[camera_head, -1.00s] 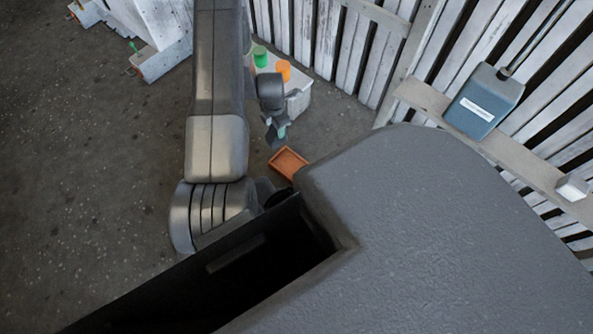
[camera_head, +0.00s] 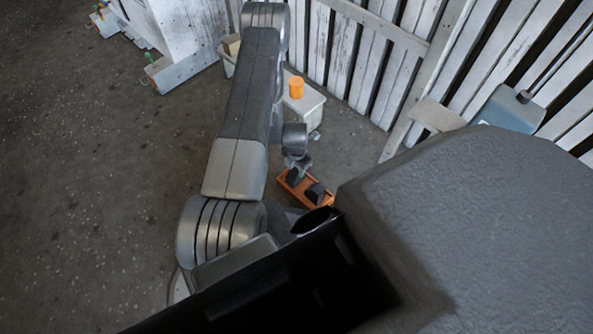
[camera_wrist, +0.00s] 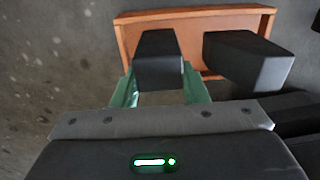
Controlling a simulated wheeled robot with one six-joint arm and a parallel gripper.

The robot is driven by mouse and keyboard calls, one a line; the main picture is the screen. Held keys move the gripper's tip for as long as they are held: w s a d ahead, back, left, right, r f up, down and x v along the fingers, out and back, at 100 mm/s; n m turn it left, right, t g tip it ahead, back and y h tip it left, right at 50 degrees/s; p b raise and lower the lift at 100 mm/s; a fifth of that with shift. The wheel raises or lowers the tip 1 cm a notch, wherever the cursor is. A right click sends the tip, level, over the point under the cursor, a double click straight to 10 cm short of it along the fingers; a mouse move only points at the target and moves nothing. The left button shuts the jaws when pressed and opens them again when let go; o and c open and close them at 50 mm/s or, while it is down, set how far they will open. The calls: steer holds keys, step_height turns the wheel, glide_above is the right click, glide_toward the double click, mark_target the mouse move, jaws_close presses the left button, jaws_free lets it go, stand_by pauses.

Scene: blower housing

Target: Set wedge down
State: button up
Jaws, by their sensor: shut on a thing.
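My gripper (camera_head: 297,171) reaches down at the orange tray (camera_head: 285,187). In the wrist view its two green fingers (camera_wrist: 160,72) stand on either side of a dark block, the wedge (camera_wrist: 158,48), and are shut on it. The wedge also shows in the head view (camera_head: 293,179), at the left part of the tray. In the wrist view it overlaps the near rim of the tray (camera_wrist: 205,20). I cannot tell whether its underside touches the tray floor. A second dark block (camera_wrist: 246,58) is to its right, apart from it; the head view shows it too (camera_head: 316,194).
A white stool (camera_head: 308,103) with an orange cup (camera_head: 296,87) stands behind the tray, before the slatted white wall (camera_head: 352,50). My own body hides the area right of the tray. Bare dark floor (camera_head: 110,200) lies open on the left.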

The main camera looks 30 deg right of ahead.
steer(key=shift+f, duration=0.5)
steer(key=shift+f, duration=0.2)
steer(key=o, duration=1.1)
steer(key=shift+r, duration=0.1)
step_height(320, 180, up, 12)
steer(key=p, duration=0.4)
steer(key=shift+r, duration=0.15)
